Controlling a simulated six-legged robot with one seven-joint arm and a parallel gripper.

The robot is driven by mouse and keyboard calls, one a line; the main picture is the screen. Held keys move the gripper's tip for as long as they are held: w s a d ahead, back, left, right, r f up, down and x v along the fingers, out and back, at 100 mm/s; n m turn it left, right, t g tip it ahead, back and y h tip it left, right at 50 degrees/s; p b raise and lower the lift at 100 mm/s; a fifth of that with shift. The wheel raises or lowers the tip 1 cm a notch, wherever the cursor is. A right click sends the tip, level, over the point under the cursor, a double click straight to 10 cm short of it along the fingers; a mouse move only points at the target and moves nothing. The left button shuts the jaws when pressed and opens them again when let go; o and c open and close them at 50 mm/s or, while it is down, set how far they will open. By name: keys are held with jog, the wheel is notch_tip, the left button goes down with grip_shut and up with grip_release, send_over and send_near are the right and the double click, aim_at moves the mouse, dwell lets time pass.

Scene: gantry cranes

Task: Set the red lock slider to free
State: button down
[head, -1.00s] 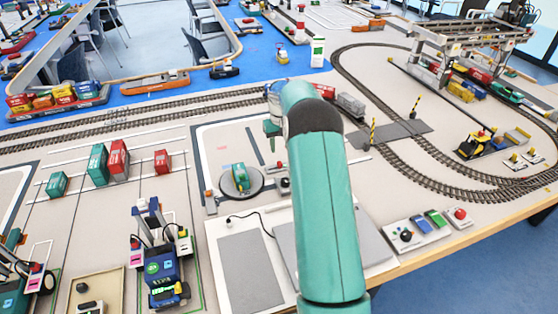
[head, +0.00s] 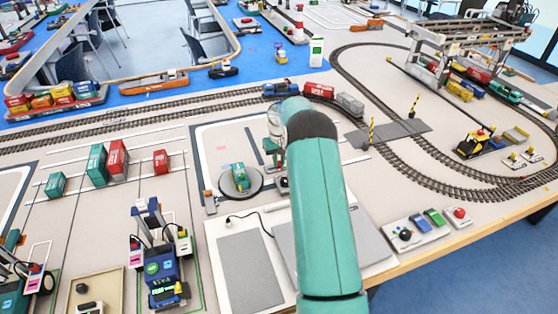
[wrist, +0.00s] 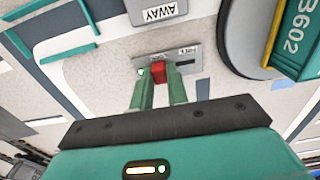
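The red lock slider (wrist: 158,73) sits on a small grey plate (wrist: 187,62) with two small white labels, which are hard to read, and a green light on its left. My gripper (wrist: 160,76) has one finger on each side of the slider in the wrist view, close against it with no clear gap. In the head view my gripper (head: 272,155) is low over the board beside the turntable (head: 256,184), and the slider cannot be made out there.
A green locomotive (head: 238,177) stands on the turntable; its B602 side (wrist: 297,38) is close by at the upper right of the wrist view. A white AWAY label (wrist: 158,12) lies beyond the plate. A train with a red wagon (head: 319,90) stands on the track behind.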

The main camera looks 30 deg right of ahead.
aim_at(268, 169)
jog(key=shift+w+a, duration=0.2)
jog(key=shift+a, duration=0.5)
jog(key=shift+w+a, duration=0.2)
jog(key=shift+a, duration=0.55)
jog(key=shift+w+a, duration=0.2)
jog(key=shift+a, duration=0.5)
jog(key=c, duration=1.4)
grip_release()
jog(key=shift+a, duration=0.1)
jog(key=shift+o, duration=0.2)
jog(key=shift+r, duration=0.55)
notch_tip(268, 169, up, 13)
jog(key=shift+f, duration=0.1)
